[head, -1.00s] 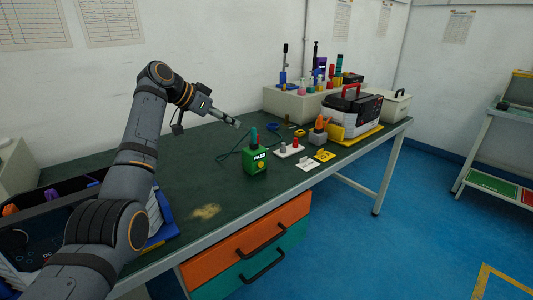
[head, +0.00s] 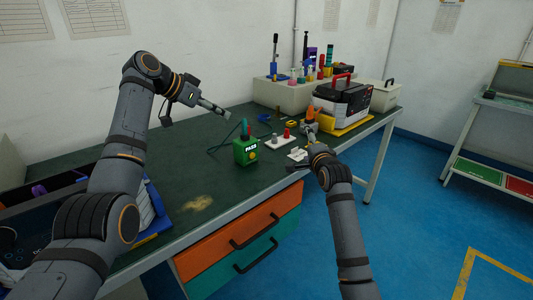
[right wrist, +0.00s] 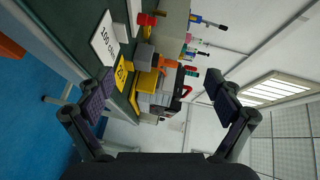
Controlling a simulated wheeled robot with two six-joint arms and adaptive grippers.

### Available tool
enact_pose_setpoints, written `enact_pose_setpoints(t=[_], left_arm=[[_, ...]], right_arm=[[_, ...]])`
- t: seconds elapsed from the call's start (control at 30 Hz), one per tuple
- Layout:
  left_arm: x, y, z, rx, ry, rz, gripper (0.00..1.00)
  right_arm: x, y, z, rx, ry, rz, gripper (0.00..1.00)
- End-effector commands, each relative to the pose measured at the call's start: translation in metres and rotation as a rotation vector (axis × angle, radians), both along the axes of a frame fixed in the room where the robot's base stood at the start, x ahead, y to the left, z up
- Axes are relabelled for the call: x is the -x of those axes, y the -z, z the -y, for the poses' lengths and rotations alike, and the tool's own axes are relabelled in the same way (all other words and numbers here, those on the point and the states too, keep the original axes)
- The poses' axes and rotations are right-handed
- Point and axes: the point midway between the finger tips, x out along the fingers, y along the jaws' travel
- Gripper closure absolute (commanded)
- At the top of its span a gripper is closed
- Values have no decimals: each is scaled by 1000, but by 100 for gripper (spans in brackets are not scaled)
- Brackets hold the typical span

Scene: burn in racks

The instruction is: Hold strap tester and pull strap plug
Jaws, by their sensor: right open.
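The strap tester, a small green box (head: 246,151) with a PASS label and yellow button, stands on the dark green bench. A teal and red plug (head: 246,129) stands upright at its top; a dark cable lies behind it. My left gripper (head: 218,109) hangs above and left of the tester, clear of it; its finger gap cannot be made out. My right gripper (head: 309,138) is at the bench's front edge, right of the tester. In the right wrist view (right wrist: 160,95) its fingers are wide apart with nothing between them. The tester is not recognisable there.
A white holder (head: 269,145) with red and grey pieces stands right of the tester. A white card (head: 296,155), an orange-handled tool (head: 310,112) and a black-and-white toolbox (head: 341,101) are further right. Open bench lies left of the tester.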

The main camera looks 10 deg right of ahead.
Motion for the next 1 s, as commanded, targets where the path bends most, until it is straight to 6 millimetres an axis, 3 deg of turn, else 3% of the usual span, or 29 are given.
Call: enact_pose_setpoints(t=[0.03,0.1,0.2,0.3,0.4,0.53,0.73,1.0], left_arm=[[0,1,0,0,0,0,62],[0,0,0,0,0,0,62],[0,0,0,0,0,0,62],[0,0,0,0,0,0,62],[0,0,0,0,0,0,62],[0,0,0,0,0,0,62],[0,0,0,0,0,0,62],[0,0,0,0,0,0,62]], right_arm=[[2,-8,-28,-202,-57,-19,8],[5,9,-54,-548,-133,-105,8],[12,12,-88,-977,-220,-230,8],[20,11,-112,-1306,-279,-354,8],[27,7,-126,-1521,-314,-451,8],[31,5,-134,-1647,-333,-513,8],[28,4,-138,-1666,-335,-523,8],[-12,3,-169,-1664,-334,-523,8]])
